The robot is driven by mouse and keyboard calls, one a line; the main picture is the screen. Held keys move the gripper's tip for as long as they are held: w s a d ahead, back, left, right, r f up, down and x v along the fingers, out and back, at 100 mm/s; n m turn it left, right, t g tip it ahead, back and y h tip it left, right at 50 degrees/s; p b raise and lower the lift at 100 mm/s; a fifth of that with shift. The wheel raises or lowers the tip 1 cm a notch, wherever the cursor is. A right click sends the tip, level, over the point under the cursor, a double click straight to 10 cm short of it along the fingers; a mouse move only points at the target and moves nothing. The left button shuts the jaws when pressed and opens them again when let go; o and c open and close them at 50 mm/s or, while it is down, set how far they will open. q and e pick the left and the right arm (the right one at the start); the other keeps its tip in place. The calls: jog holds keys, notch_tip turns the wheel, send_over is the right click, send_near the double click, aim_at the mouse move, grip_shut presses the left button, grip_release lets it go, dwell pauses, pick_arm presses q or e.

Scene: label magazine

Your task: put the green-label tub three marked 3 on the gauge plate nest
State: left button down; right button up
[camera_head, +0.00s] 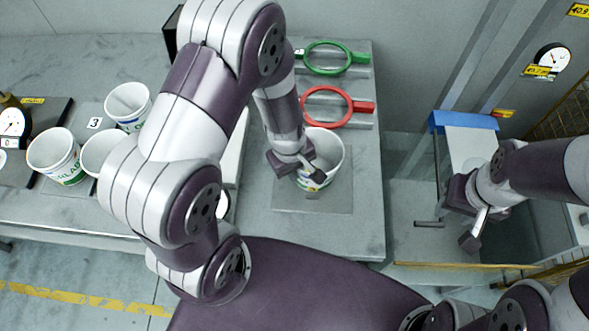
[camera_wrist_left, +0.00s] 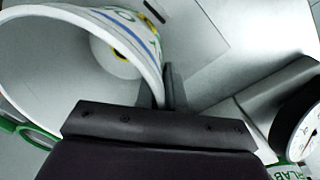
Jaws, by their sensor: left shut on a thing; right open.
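My left gripper (camera_head: 309,177) is shut on the rim of a white tub (camera_head: 329,147) with a green mark on its side. The tub stands on or just above a grey square plate (camera_head: 335,202); I cannot tell whether it touches. In the left wrist view the tub (camera_wrist_left: 45,75) fills the upper left, its wall between my fingers (camera_wrist_left: 168,90), with green and blue print. Its number cannot be read. My right gripper (camera_head: 478,218) is open and empty at the right, away from the tub.
Green (camera_head: 328,57) and red (camera_head: 338,106) ring-shaped tools lie behind the held tub. Other white tubs (camera_head: 52,152) stand at the left by a card marked 3 (camera_head: 94,123) and a dial gauge (camera_head: 13,122). A dial (camera_wrist_left: 298,120) is close by in the left wrist view.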

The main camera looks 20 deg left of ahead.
pick_arm(q)
jog(key=shift+f, duration=0.1)
jog(key=c, duration=1.3)
grip_release()
jog(key=shift+s, duration=0.15)
jog(key=shift+o, duration=0.2)
jog(key=s+a+r+m, duration=0.1)
jog(key=s+r+m, duration=0.1)
jog(key=r+m, duration=0.3)
jog(key=s+a+r+m+p, duration=0.1)
jog(key=r+m, duration=0.4)
jog(key=r, duration=0.5)
jog(key=shift+s+a+y, duration=0.4)
jog(key=shift+s+a, duration=0.25)
jog(key=shift+a, duration=0.15)
